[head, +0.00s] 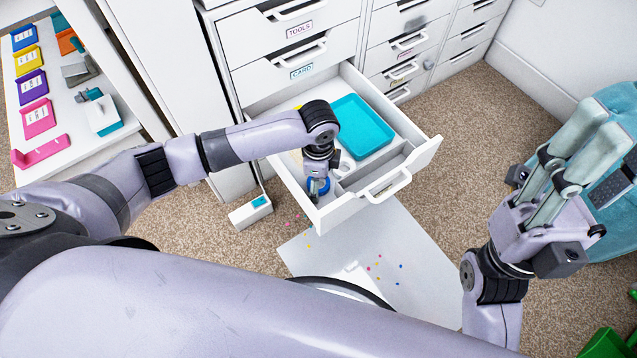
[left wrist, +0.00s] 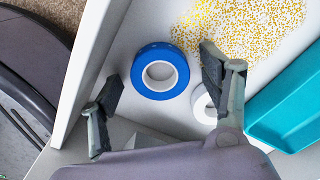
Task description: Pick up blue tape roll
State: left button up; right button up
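The blue tape roll (left wrist: 137,75) lies flat on the floor of the open drawer (head: 422,152), near a side wall. In the head view a bit of the blue roll (head: 319,186) shows at my left gripper (head: 317,190). In the left wrist view my left gripper (left wrist: 157,90) is open, with one finger on each side of the roll and nothing held. I cannot tell whether the fingers touch it. A white roll (left wrist: 205,103) sits beside it, partly hidden by a finger. My right gripper (head: 585,145) is raised at the right, away from the drawer; its fingers appear apart.
A teal tray (head: 362,127) lies in the drawer beside the rolls. Yellow specks (left wrist: 245,25) are scattered on the drawer floor. Drawer walls stand close to my left gripper. A white sheet (head: 425,262) with colored bits lies on the carpet below.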

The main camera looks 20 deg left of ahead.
pick_arm(q)
jog(key=c, duration=0.8)
jog(key=shift+c, duration=0.2)
